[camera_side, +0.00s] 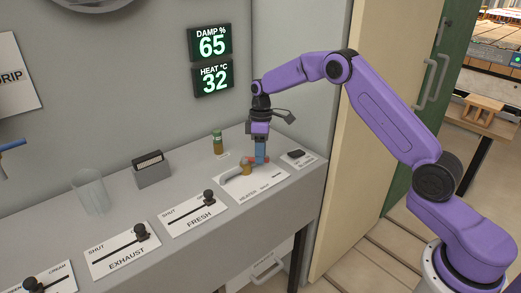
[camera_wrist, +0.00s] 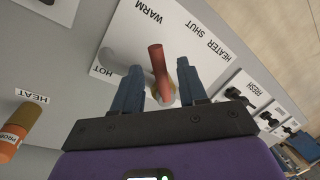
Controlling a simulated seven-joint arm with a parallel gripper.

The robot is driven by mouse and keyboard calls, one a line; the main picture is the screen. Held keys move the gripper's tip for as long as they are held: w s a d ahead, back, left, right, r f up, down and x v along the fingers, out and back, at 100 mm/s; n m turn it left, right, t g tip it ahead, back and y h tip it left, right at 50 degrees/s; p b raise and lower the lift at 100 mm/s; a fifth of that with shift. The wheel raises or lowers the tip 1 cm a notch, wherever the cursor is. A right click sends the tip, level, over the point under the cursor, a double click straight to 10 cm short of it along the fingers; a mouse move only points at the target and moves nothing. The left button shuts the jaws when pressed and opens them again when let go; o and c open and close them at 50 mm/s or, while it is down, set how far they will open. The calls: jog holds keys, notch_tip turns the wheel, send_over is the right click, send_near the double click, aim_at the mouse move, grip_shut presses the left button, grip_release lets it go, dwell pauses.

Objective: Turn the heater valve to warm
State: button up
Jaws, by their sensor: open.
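The heater valve shows in the wrist view as a red lever (camera_wrist: 158,66) on a pale round hub, on a white plate (camera_wrist: 203,22) lettered HOT, WARM and HEATER SHUT. The lever points up the picture, roughly toward the WARM lettering; its exact setting is hard to tell. My gripper (camera_wrist: 159,68) is open, with one blue finger on each side of the lever and gaps between. In the side view my gripper (camera_side: 261,161) points down at the heater plate (camera_side: 268,179), beside the brass-coloured valve body (camera_side: 246,168), and partly hides the lever.
Wall displays read DAMP 65 (camera_side: 211,43) and HEAT 32 (camera_side: 213,78). Slider plates marked FRESH (camera_side: 200,219) and EXHAUST (camera_side: 127,255) lie left of the heater.

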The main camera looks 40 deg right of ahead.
notch_tip(320, 180, up, 17)
jog(key=w+d, duration=0.2)
jog(key=shift+w+d, duration=0.2)
dwell(0.4)
dwell(0.3)
jog(key=s+a+r+n+h, duration=0.1)
jog(key=s+a, duration=0.6)
jog(key=s, duration=0.3)
jog(key=s+a, duration=0.6)
jog(key=s, duration=0.3)
jog(key=s+d+f+n, duration=0.1)
jog(key=s+d+f, duration=0.1)
jog(key=s, duration=0.6)
jog(key=s+d+f+t, duration=0.1)
jog(key=s+d+f, duration=0.2)
jog(key=s, duration=0.6)
jog(key=s+d+f+n, duration=0.1)
jog(key=s+d+f, duration=0.1)
jog(key=s, duration=0.7)
jog(key=shift+d+f+n+t, duration=0.2)
jog(key=shift+d+n+t, duration=0.1)
jog(key=shift+t, duration=0.1)
